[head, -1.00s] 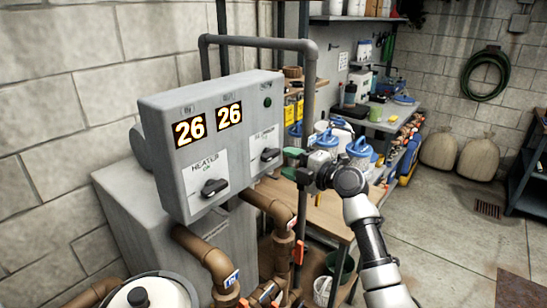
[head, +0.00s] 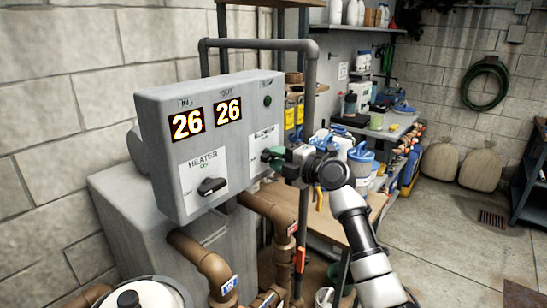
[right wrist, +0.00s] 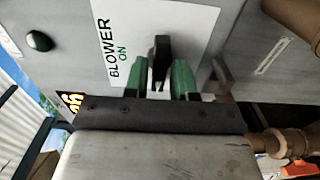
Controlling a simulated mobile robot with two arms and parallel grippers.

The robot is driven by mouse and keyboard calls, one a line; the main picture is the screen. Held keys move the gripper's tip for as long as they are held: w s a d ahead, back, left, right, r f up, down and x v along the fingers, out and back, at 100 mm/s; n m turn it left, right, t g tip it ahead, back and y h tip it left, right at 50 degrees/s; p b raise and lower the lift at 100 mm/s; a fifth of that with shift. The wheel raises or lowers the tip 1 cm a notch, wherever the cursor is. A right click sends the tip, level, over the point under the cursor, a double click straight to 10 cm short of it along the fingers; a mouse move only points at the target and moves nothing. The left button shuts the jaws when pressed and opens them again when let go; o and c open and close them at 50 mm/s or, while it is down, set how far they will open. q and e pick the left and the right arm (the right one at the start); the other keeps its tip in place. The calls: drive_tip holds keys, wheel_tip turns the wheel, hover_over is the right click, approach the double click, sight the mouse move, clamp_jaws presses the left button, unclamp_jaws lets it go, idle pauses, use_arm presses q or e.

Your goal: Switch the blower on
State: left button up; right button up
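The grey control box (head: 160,110) carries a white blower plate (head: 262,140) on its right side. The right wrist view shows this plate (right wrist: 180,25) with "BLOWER ON" and a black switch knob (right wrist: 160,60). My right gripper (head: 272,156) is at the plate and hides the knob in the head view. Its green fingers (right wrist: 159,80) are apart, one on each side of the knob, with a narrow gap visible at the left finger. My left gripper is not in view.
A heater knob (head: 212,186) sits left of the blower plate, below two displays reading 26. A round button (head: 267,101) is above it. Brown pipes (head: 215,265) run below the box. A workbench (head: 345,225) with blue-lidded tubs (head: 361,155) stands behind my right arm.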

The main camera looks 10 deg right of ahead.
clamp_jaws()
